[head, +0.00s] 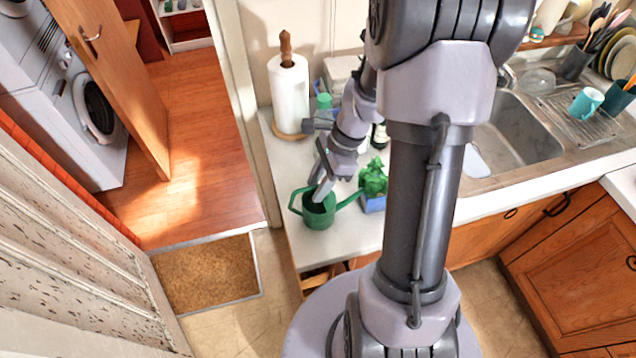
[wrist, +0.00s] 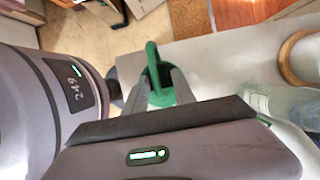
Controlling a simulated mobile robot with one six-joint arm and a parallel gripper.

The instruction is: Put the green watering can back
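The green watering can (head: 319,217) stands upright on the near left end of the white counter. Its loop handle is on the left and its spout points right in the head view. My gripper (head: 319,188) reaches down to the can from above, with its fingertips at the can's open top. In the wrist view, the two fingers of my gripper (wrist: 160,80) are apart, with the green can (wrist: 153,54) showing between and beyond them. I cannot tell whether either finger touches the can. The fingertips are partly hidden by the can and its rim.
A leafy plant in a blue pot (head: 373,203) stands close to the spout. A paper towel roll (head: 289,95) and a green-capped bottle (head: 324,101) stand behind. The sink (head: 515,140) lies to the right. The counter's front left edge is near the can.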

